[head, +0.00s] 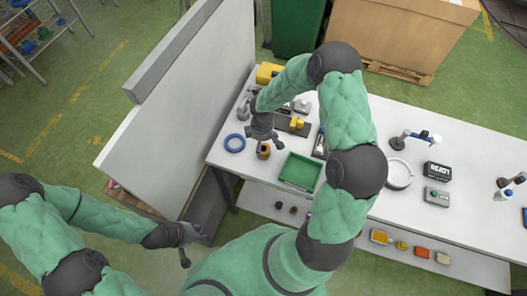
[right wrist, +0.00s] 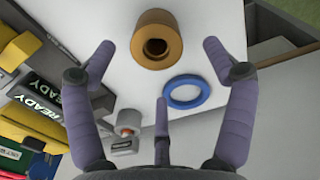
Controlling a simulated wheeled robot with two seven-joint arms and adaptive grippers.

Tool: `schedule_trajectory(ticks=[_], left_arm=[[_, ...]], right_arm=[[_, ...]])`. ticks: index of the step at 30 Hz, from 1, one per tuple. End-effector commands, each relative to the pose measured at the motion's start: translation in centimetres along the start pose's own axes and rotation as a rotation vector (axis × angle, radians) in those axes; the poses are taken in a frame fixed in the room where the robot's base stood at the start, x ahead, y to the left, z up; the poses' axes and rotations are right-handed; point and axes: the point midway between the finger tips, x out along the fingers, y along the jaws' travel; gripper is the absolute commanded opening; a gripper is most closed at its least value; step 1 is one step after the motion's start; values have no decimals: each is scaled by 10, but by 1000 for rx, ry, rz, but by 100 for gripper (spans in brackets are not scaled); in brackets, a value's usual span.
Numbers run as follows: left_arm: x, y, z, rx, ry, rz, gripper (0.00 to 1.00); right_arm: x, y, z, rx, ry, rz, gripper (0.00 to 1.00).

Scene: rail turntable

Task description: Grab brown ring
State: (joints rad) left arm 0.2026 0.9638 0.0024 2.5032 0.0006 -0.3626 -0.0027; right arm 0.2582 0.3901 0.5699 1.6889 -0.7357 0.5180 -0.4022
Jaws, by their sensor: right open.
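The brown ring (right wrist: 172,38), a thick tan-brown cylinder with a dark hole, stands on the white table at the top middle of the right wrist view. In the head view the brown ring (head: 264,153) shows just below my right gripper (head: 262,133). My right gripper (right wrist: 162,62) is open, with its fingers spread to either side below the ring and nothing held. I cannot tell from these views whether any finger touches it. My left gripper (head: 189,245) hangs at the lower left, away from the table; its jaw state is unclear.
A blue ring (right wrist: 188,92) lies flat beside the brown ring; it also shows in the head view (head: 234,143). A green tray (head: 300,171) is to the right on the table. A white panel (head: 190,100) stands at the left.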

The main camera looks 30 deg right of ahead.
Motion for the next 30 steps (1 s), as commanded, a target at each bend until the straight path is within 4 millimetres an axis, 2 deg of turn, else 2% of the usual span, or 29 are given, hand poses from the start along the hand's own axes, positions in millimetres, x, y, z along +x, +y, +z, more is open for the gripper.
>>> schedule_trajectory(ticks=[12,21,23,30], left_arm=[[-1,0,0,0,0,0,40],[-1,0,0,0,0,0,40],[-1,0,0,0,0,0,40],[-1,0,0,0,0,0,40]], right_arm=[[48,2,5,0,0,-1,84],[52,2,5,0,1,0,84],[52,2,5,0,1,0,70],[52,2,5,0,1,0,3]])
